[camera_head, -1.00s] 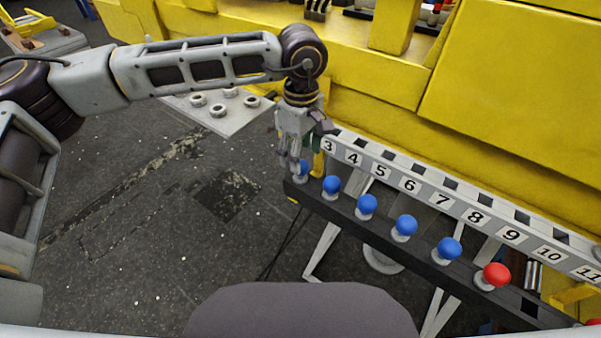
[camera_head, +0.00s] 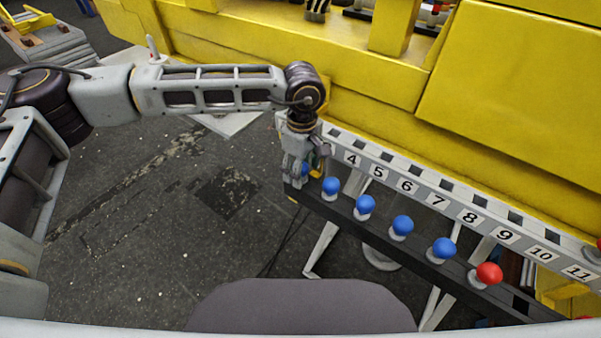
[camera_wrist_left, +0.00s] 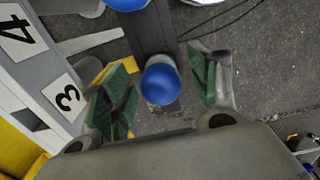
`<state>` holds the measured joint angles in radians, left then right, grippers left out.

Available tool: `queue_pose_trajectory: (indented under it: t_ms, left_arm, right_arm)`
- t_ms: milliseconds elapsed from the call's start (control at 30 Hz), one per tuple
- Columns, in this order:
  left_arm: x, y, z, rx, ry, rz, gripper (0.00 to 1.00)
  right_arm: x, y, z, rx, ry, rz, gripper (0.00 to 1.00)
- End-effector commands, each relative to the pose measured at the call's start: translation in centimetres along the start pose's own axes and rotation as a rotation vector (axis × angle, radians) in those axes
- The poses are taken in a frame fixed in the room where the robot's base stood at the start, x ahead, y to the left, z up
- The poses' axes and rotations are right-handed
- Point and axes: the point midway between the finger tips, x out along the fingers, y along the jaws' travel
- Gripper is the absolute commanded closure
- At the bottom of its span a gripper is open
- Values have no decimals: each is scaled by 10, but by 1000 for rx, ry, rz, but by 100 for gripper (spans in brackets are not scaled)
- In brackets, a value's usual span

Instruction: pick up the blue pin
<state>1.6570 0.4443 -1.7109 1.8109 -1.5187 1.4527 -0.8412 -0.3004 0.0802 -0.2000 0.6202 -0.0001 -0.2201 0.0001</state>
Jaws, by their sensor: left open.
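Several blue pins with round heads stand in a row on a dark rail (camera_head: 350,208). The leftmost blue pin (camera_head: 305,170) is mostly hidden behind my left gripper (camera_head: 296,182) in the head view. In the left wrist view that blue pin (camera_wrist_left: 161,84) lies between the two green-padded fingers of the left gripper (camera_wrist_left: 162,92). The fingers are open, with a gap on each side of the pin's head. A second blue pin (camera_head: 331,186) stands just to the right, and it shows at the top of the wrist view (camera_wrist_left: 127,3). My right gripper is not in view.
A numbered strip (camera_head: 425,195) with square holes runs behind the pins. A red pin (camera_head: 488,274) stands further right on the rail. A yellow machine body (camera_head: 510,110) rises behind. The floor (camera_head: 150,230) to the left is clear.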

Motion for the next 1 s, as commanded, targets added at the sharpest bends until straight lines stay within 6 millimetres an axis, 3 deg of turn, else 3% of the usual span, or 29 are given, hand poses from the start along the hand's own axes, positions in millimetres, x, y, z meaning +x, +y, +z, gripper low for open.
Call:
queue_pose_trajectory:
  t_ms: [333,767,1000]
  left_arm:
    - [0,0,0,0,0,0,41]
    - [0,0,0,1,0,0,96]
    - [-1,0,0,0,0,1,96]
  right_arm:
    - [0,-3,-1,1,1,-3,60]
    - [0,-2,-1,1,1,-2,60]
    - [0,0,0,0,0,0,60]
